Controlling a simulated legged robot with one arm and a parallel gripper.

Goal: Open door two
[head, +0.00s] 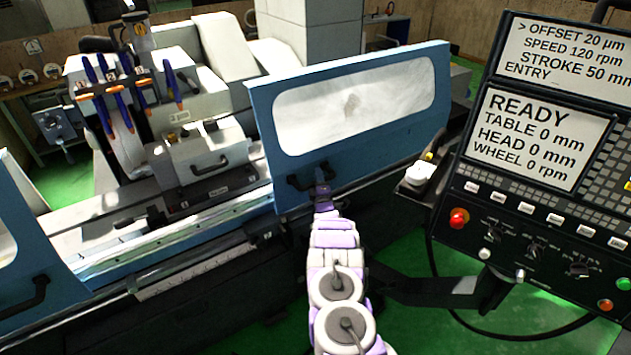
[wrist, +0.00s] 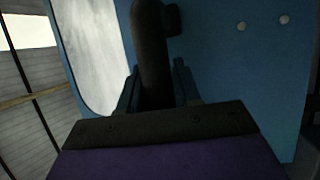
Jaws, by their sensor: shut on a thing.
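A blue door (head: 350,110) with a pale window stands at the middle right in the head view. Its black handle (head: 303,182) is low on the door's left part. My gripper (head: 322,182) is at this handle. In the wrist view the black handle (wrist: 152,50) runs between the two fingers of my gripper (wrist: 155,88), which are shut on it. A second blue door (head: 20,245) is at the far left, with its own black handle (head: 25,300). Between the two doors is a wide opening onto the grinder's inside. No number shows on either door.
A control panel (head: 545,150) with screens and buttons stands at the right, on a dark arm. Inside the machine are a white block with a handle (head: 210,155) and several blue-orange nozzles (head: 125,90).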

